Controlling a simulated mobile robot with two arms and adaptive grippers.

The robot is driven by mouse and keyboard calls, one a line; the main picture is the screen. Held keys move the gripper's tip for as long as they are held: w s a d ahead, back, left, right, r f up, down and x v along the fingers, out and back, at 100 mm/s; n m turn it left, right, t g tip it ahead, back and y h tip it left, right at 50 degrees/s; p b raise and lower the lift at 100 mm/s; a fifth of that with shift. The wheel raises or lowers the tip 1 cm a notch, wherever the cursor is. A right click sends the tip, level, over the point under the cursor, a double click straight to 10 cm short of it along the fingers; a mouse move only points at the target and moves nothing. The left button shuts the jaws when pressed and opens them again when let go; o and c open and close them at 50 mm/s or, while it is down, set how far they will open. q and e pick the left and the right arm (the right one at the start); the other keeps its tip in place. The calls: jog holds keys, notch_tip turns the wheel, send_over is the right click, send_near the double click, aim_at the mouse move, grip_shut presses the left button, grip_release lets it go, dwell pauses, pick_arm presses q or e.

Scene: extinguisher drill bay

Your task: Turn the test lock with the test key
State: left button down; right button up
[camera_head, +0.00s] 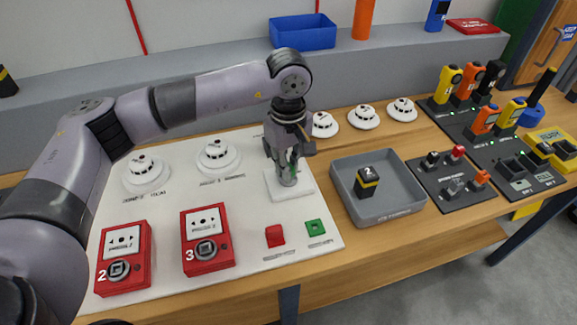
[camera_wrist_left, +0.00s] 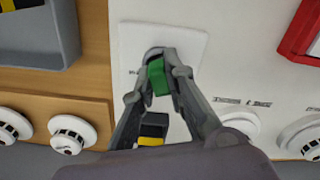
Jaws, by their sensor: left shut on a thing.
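My left gripper (camera_head: 287,172) points down over a white square plate (camera_head: 301,191) on the white board. In the left wrist view the gripper (camera_wrist_left: 158,75) is shut on a small green piece (camera_wrist_left: 157,78), which looks like the test key. A grey round part, likely the test lock, shows at the fingertips over the white plate (camera_wrist_left: 192,42); the fingers hide most of it. I cannot tell whether the key sits in the lock. A black and yellow piece (camera_wrist_left: 152,130) shows between the fingers nearer the palm. My right gripper is not in view.
Two red call points (camera_head: 124,256) (camera_head: 207,239) stand front left. A red block (camera_head: 275,236) and a green block (camera_head: 316,227) lie in front. Right is a grey tray (camera_head: 405,207) holding a black and yellow piece (camera_head: 367,182). White detectors (camera_head: 147,172) stand around.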

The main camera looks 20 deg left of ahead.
pick_arm(q)
jog(key=c, duration=1.5)
grip_release()
jog(key=shift+c, duration=0.2)
jog(key=o, duration=0.3)
jog(key=shift+r, duration=0.15)
jog(key=shift+r+p, duration=1.5)
jog(key=shift+r, duration=1.9)
